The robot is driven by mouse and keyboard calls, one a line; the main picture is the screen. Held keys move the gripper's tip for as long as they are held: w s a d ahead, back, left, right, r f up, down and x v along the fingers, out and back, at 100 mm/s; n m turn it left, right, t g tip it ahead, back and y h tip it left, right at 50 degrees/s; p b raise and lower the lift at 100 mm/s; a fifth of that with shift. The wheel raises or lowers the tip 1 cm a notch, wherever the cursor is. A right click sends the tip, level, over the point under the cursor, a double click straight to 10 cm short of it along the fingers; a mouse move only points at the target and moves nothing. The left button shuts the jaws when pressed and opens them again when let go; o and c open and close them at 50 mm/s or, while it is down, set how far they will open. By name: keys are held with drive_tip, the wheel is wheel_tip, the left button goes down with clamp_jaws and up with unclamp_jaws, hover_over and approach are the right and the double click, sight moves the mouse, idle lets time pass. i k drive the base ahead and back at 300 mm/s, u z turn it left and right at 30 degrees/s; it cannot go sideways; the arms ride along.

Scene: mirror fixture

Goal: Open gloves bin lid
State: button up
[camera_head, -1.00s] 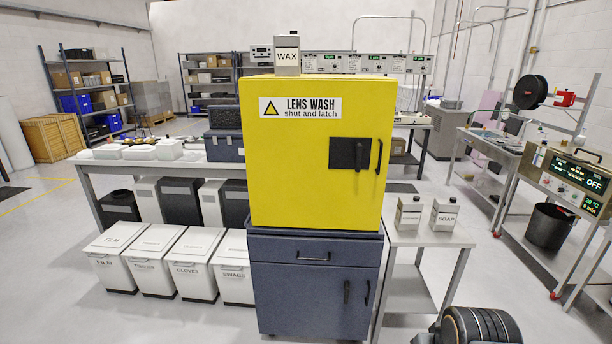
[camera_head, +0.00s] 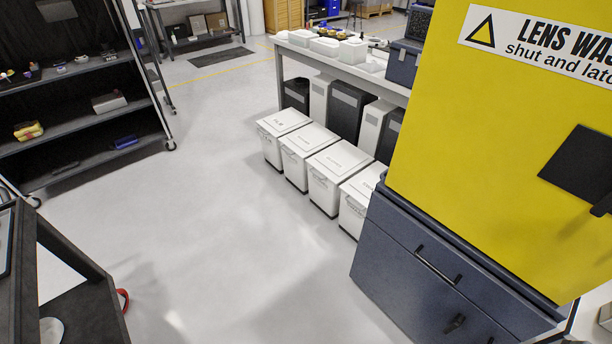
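The gloves bin (camera_head: 323,189) is a white bin with a flat white lid (camera_head: 339,161). It stands third from the left in a row of four-sided white bins on the floor, near the middle of the view. Its lid lies shut. The label on its front is too small to read now; the earlier frame shows GLOVES on the third bin. My gripper is not in view.
A yellow lens wash cabinet (camera_head: 470,130) on a blue-grey base (camera_head: 425,275) stands close on the right. A bench (camera_head: 345,65) runs behind the bins. Dark shelving (camera_head: 85,125) and a dark cart (camera_head: 80,310) stand left. The floor (camera_head: 225,220) before the bins is clear.

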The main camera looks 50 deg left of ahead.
sight(338, 163)
drive_tip(key=u, duration=2.6)
drive_tip(key=i, duration=2.95)
drive_tip(key=z, duration=1.15)
